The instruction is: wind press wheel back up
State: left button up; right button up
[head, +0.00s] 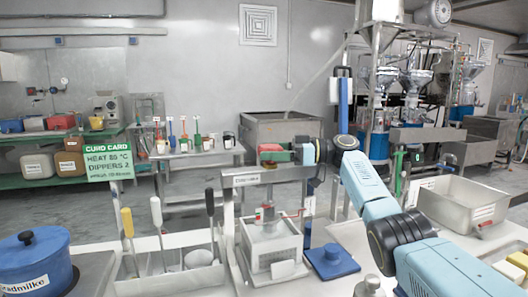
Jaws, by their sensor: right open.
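The press (253,179) stands at the middle of the near counter, a steel frame with a labelled crossbar. Under it is a white slotted box mould (272,248), with a small red-and-green marked piece (265,213) above it. My right gripper (293,153) reaches in from the right, just above the crossbar, and is open. A red-and-green part (272,149) shows at its tip; I cannot tell whether this is the press wheel or whether the gripper touches it. The wheel's shape is not clear, partly hidden by the gripper. My left gripper is not in view.
A blue pot (36,262) stands at the near left, beside a tray with several upright-handled tools (158,222). A blue square block (331,261) lies right of the press. A steel basin (462,203) is at right. A green card (109,162) stands at left.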

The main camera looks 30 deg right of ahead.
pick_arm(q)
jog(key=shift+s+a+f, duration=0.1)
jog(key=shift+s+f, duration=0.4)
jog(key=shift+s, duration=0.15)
pick_arm(e)
jog(key=v, duration=1.1)
